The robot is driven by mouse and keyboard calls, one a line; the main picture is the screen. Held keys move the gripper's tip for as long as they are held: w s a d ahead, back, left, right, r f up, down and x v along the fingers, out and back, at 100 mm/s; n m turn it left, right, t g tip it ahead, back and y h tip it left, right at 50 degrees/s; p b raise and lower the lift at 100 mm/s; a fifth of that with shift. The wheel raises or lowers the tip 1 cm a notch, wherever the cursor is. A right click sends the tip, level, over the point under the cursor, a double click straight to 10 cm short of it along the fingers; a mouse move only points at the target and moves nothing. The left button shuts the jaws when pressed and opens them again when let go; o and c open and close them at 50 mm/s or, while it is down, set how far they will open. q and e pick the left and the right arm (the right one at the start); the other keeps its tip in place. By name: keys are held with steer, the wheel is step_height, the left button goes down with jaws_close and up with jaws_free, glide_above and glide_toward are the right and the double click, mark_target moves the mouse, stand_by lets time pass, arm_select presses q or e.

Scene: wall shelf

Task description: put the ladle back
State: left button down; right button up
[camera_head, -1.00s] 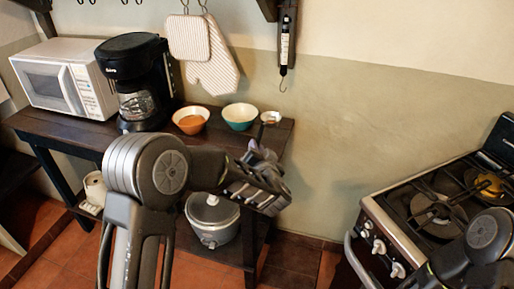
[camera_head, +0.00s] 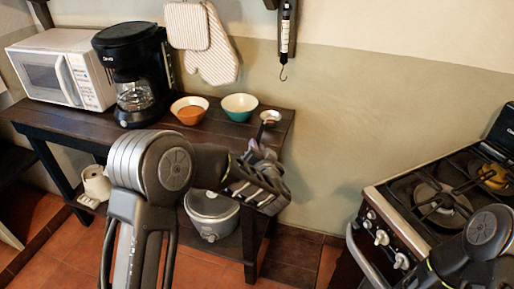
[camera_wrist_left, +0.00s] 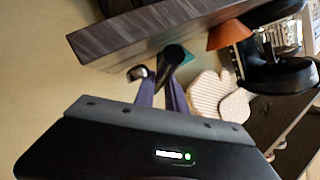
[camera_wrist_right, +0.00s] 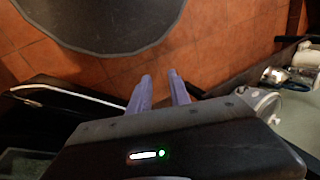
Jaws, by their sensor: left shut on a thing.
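The ladle's silver bowl (camera_head: 270,116) shows beside the table's right end in the head view, with its dark handle running down to my left gripper (camera_head: 262,157). My left gripper is shut on the handle. In the left wrist view its purple fingers (camera_wrist_left: 160,88) are around the dark handle (camera_wrist_left: 174,56), seen nearly end-on, and a small silver part (camera_wrist_left: 137,73) shows beside it. My right gripper (camera_wrist_right: 160,75) is open and empty over the floor in the right wrist view. Its fingers are out of sight in the head view.
A dark table (camera_head: 75,121) holds a microwave (camera_head: 62,70), coffee maker (camera_head: 133,75), orange bowl (camera_head: 190,110) and teal bowl (camera_head: 239,107). A slow cooker (camera_head: 211,212) sits below. A stove (camera_head: 408,215) stands right.

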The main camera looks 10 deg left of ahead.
arm_select(q)
steer(key=shift+f, duration=0.35)
steer(key=c, duration=1.3)
jaws_free()
steer(key=b+v, duration=0.1)
steer(key=v, duration=0.6)
steer(key=shift+s+d, duration=0.15)
steer(key=shift+s, duration=0.2)
